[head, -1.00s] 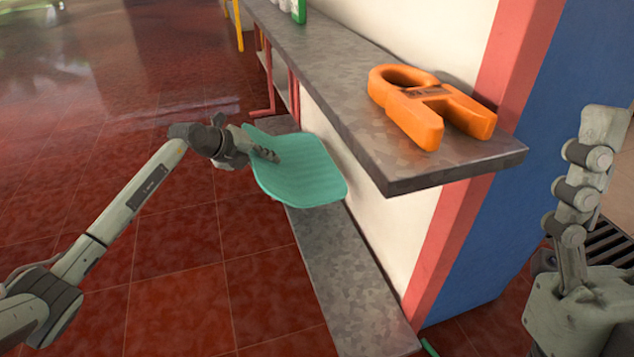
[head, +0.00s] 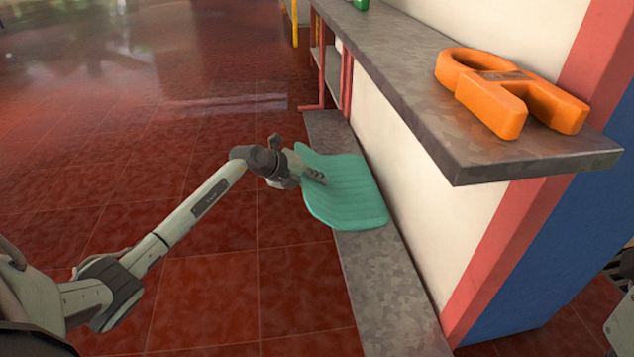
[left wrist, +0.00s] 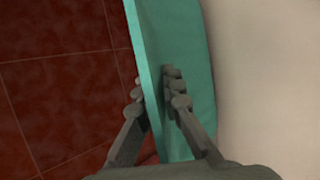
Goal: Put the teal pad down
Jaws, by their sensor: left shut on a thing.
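The teal pad (head: 348,192) is a thin, ribbed sheet with rounded corners, over the low grey ledge (head: 385,285) at the foot of the wall. My left gripper (head: 312,178) is shut on the pad's left edge. In the left wrist view the pad (left wrist: 180,50) stands between the two fingers of my left gripper (left wrist: 155,95), one on each face. I cannot tell whether the pad touches the ledge. At the right edge a piece of my right arm shows, but its gripper fingers do not.
A grey upper shelf (head: 420,80) juts from the wall above the ledge, bearing an orange clamp-shaped object (head: 505,90) and a green item (head: 361,4). Red legs (head: 335,85) stand farther back. The red tiled floor (head: 200,270) to the left is open.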

